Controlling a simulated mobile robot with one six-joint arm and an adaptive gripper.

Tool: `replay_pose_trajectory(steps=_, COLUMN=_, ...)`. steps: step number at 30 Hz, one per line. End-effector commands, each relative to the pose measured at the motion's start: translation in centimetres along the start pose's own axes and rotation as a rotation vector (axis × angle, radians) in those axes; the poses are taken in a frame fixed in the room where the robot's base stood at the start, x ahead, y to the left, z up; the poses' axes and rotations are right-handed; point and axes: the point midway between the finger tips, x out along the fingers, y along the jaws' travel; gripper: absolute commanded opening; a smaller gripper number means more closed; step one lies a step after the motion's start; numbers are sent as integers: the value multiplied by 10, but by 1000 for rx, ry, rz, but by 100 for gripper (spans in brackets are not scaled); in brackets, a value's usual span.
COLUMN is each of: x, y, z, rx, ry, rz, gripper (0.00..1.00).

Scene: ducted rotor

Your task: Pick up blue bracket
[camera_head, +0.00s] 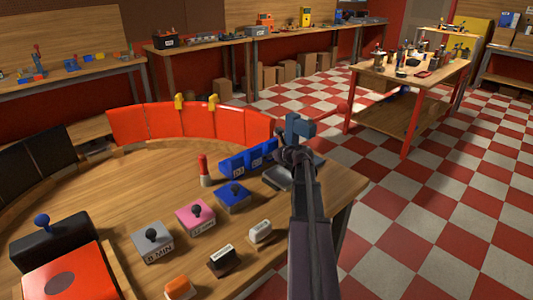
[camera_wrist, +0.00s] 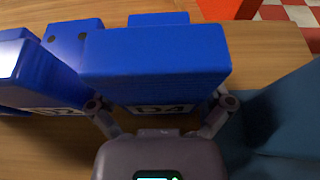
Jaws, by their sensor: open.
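A steel-blue angular piece, likely the blue bracket (camera_head: 299,126), shows just beyond the end of my arm in the head view. A dark teal-blue surface (camera_wrist: 285,120), perhaps the same piece, fills the right side of the wrist view, close to the camera and beside the right finger. My gripper (camera_head: 290,157) is open over the table's right part. In the wrist view its fingers (camera_wrist: 161,108) are spread and empty, in front of a blue bin (camera_wrist: 155,60) labelled D4. I cannot tell whether a finger touches the bin or the teal piece.
More blue bins (camera_head: 236,166) stand left of my gripper. Blue (camera_head: 233,199), pink (camera_head: 195,219) and grey (camera_head: 153,241) knobbed blocks sit nearer on the wooden table. A red curved barrier (camera_head: 190,121) lines the back. A grey object (camera_head: 285,180) lies beneath my arm.

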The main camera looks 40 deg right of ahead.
Motion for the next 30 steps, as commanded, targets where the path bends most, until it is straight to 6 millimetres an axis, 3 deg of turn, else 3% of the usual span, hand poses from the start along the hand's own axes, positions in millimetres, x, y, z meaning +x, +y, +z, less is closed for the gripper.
replay_pose_trajectory(steps=11, x=-1, y=0, z=0, rx=0, ry=0, rz=-1, gripper=100)
replay_pose_trajectory(steps=14, x=-1, y=0, z=0, rx=0, ry=0, rz=-1, gripper=76)
replay_pose_trajectory(steps=18, x=-1, y=-1, z=0, rx=0, ry=0, rz=-1, gripper=35)
replay_pose_trajectory(steps=30, x=-2, y=-1, z=1, rx=0, ry=0, rz=-1, gripper=32)
